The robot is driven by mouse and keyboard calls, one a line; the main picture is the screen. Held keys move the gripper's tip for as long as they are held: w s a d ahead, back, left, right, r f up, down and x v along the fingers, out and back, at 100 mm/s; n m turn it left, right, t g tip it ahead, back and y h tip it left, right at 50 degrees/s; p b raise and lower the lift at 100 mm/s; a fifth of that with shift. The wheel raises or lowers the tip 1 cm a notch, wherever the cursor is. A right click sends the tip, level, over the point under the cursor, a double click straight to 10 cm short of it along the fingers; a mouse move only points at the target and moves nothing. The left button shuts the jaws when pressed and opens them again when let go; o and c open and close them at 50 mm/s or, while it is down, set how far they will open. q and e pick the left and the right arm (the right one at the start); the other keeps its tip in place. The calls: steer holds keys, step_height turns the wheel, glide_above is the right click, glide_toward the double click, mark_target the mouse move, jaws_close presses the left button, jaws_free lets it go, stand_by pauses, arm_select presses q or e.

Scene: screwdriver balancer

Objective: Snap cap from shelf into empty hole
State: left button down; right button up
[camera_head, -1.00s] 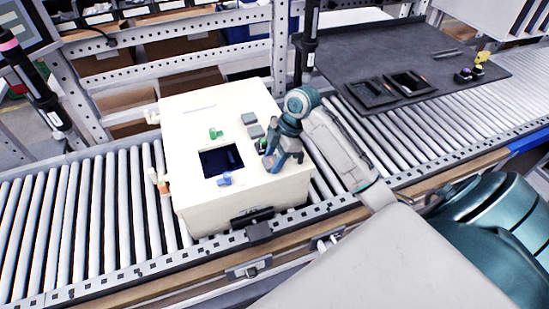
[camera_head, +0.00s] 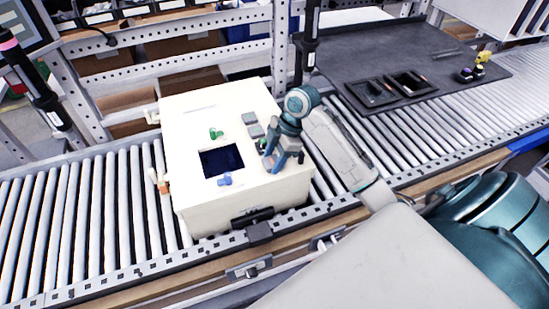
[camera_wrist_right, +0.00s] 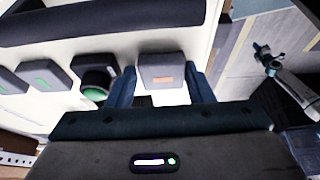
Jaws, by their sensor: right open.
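My right gripper (camera_head: 284,162) is over the front right of the cream box's top. In the right wrist view its two blue fingers (camera_wrist_right: 169,88) stand on either side of a grey cap (camera_wrist_right: 162,70) with an orange mark, and it is open. The cap sits on the white surface, in line with other grey caps (camera_wrist_right: 42,76) that bear green marks. In the head view two grey caps (camera_head: 254,130) show behind the gripper. My left gripper is not in view.
The cream box (camera_head: 190,120) stands on the roller conveyor (camera_head: 90,220). Its top has a dark square opening (camera_head: 222,160), a green part (camera_head: 216,133) and a blue part (camera_head: 225,180). A dark mat (camera_head: 440,60) with two black trays (camera_head: 372,93) lies at right.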

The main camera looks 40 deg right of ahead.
steer(key=shift+s+f+g, duration=0.15)
steer(key=shift+s+f, duration=0.1)
steer(key=shift+f, duration=0.3)
steer(key=shift+s+f+g, duration=0.15)
steer(key=shift+s+f, duration=0.1)
steer(key=shift+f, duration=0.25)
steer(key=shift+c, duration=0.2)
steer(key=shift+o, duration=0.3)
steer(key=shift+w+d+r+b, duration=0.2)
steer(key=shift+r+b, duration=0.1)
steer(key=shift+r, duration=0.15)
steer(key=b+v, duration=0.2)
steer(key=v, duration=0.9)
steer(key=shift+a+r, duration=0.25)
steer(key=shift+r, duration=0.25)
